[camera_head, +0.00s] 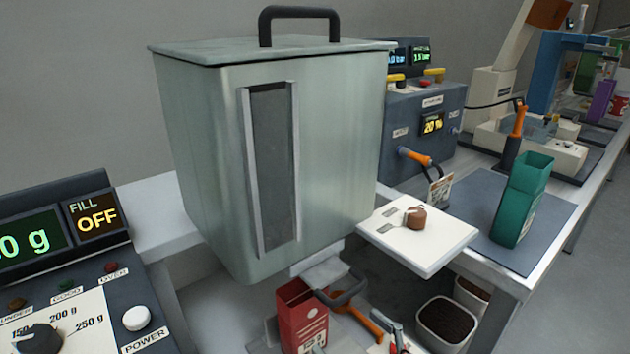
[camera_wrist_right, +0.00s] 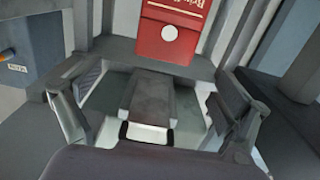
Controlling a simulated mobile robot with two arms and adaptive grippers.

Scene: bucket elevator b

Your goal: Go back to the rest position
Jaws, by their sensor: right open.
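My right gripper (camera_wrist_right: 155,115) is open in the right wrist view, with its fingers spread wide apart. A grey block-like part (camera_wrist_right: 160,95) shows between and beyond the fingers; I cannot tell whether anything touches it. A red box (camera_wrist_right: 172,35) with white print and a white dot stands beyond the gripper. Neither gripper can be made out in the head view, and my left gripper is in no view.
A scale panel (camera_head: 70,240) reading FILL OFF stands at the left. A white platform (camera_head: 440,240) with a brown knob-like piece, a green box (camera_head: 522,200) and a blue control unit (camera_head: 430,120) are at the right. Dark-filled bins (camera_head: 447,322) and tools lie below.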

